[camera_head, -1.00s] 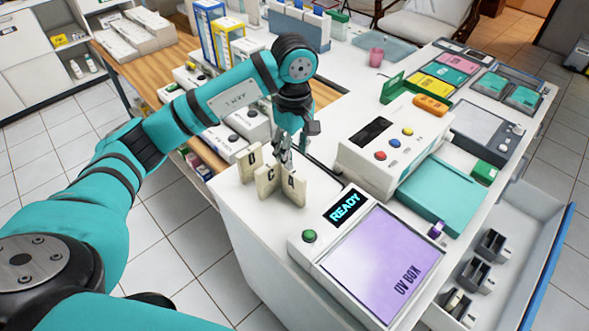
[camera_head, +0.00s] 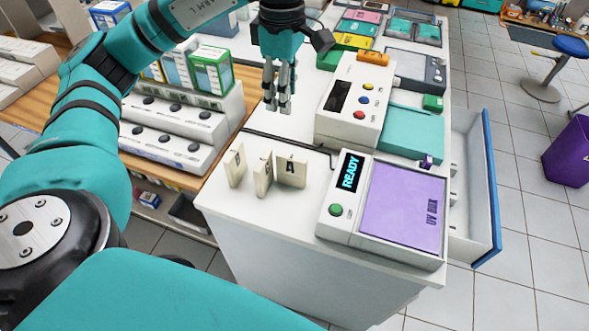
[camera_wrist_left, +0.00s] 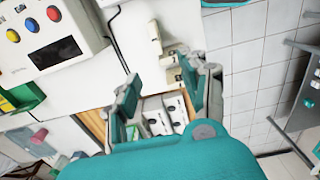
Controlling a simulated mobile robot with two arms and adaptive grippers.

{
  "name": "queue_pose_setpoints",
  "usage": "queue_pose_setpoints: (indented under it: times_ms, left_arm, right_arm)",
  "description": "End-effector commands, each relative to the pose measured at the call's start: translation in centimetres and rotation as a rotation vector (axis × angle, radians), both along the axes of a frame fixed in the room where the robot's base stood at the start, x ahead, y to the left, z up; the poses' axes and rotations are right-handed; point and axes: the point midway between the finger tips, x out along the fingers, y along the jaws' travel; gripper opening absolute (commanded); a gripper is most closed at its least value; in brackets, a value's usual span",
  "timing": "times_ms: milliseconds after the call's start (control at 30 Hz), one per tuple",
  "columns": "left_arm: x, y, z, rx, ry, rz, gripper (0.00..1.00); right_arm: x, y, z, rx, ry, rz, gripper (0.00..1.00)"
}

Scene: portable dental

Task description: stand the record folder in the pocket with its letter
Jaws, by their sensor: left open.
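Three cream lettered pieces stand upright on the white counter's near left corner in the head view: a left one (camera_head: 236,166), a middle one (camera_head: 263,174) and a right one marked A (camera_head: 291,172). I cannot tell from their shape whether they are folders or pockets. They also show, from above, as cream pieces (camera_wrist_left: 156,40) in the wrist view. My left gripper (camera_head: 279,104) is open and empty, pointing down over the counter behind them, not touching them. Its spread fingers (camera_wrist_left: 165,88) show in the wrist view. My right gripper is out of view.
A UV box (camera_head: 405,208) reading READY lies right of the lettered pieces. A console with buttons (camera_head: 355,100) stands behind it. A drawer with a blue front (camera_head: 491,190) is open on the right. Grey-white boxes (camera_head: 175,130) sit on the wooden surface at left.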

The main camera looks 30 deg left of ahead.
Motion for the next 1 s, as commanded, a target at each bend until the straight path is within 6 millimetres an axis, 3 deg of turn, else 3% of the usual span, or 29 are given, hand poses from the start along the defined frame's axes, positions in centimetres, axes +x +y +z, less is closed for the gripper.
queue_pose_setpoints:
  times_ms: [167,333,467,600,800,1000]
  left_arm:
    - [-0.2,0.0,-1.8,-0.001,0.008,0.010,0.44]
    - [-0.2,-0.1,-5.3,-0.002,0.009,0.008,0.44]
    - [-0.2,-0.1,-7.9,-0.002,0.009,0.010,0.44]
    - [-0.2,0.0,-10.2,-0.001,0.007,0.009,0.44]
    - [0.0,0.0,-11.9,0.000,0.001,0.009,0.44]
    - [0.3,0.1,-13.9,0.000,0.008,0.010,0.44]
  right_arm:
    - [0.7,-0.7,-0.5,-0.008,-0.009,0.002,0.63]
    - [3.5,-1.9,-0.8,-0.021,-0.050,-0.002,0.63]
    - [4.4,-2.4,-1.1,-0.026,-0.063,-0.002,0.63]
    - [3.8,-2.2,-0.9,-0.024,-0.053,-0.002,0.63]
    - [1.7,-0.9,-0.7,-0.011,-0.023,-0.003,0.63]
    - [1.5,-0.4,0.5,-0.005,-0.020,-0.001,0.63]
